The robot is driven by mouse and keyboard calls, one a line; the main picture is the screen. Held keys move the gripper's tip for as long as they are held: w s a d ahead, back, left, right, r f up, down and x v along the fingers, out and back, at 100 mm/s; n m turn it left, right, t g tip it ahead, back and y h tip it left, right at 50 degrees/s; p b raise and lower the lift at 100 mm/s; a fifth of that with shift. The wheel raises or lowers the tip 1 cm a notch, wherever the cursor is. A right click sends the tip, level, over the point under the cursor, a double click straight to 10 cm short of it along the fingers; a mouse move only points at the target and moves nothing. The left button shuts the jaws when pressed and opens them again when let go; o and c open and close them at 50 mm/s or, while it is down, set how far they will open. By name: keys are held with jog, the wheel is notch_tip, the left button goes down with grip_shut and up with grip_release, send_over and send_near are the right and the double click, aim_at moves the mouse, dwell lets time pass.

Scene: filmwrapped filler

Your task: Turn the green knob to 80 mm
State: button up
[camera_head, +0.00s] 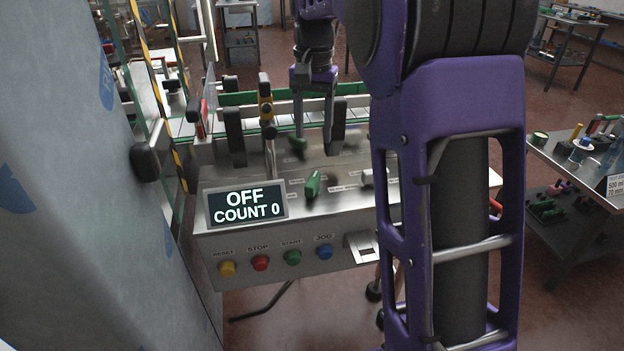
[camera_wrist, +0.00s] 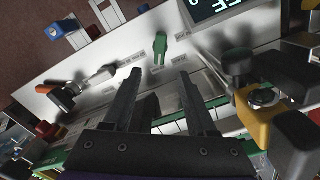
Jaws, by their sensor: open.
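A green knob (camera_head: 313,184) stands on the sloped metal panel, right of the display, in the head view. It also shows in the wrist view (camera_wrist: 160,47), just beyond my fingertips, with small labels beside it that I cannot read. My gripper (camera_head: 315,124) hangs over the back part of the panel, behind the knob. In the wrist view my gripper (camera_wrist: 159,74) has its two fingers apart, with nothing held between them. Another green piece (camera_head: 298,143) shows by the left finger; I cannot tell what it is.
The display (camera_head: 246,204) reads OFF, COUNT 0. Yellow, red, green and blue buttons (camera_head: 292,257) line the front. A white-handled control (camera_wrist: 103,76) sits beside the knob. A black and yellow clamp post (camera_head: 266,110) stands left of my gripper. A tool table (camera_head: 575,165) is at right.

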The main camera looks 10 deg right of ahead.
aim_at(313, 178)
notch_tip(313, 178, down, 12)
jog(key=shift+f+b, duration=0.25)
jog(key=shift+b, duration=0.85)
grip_shut()
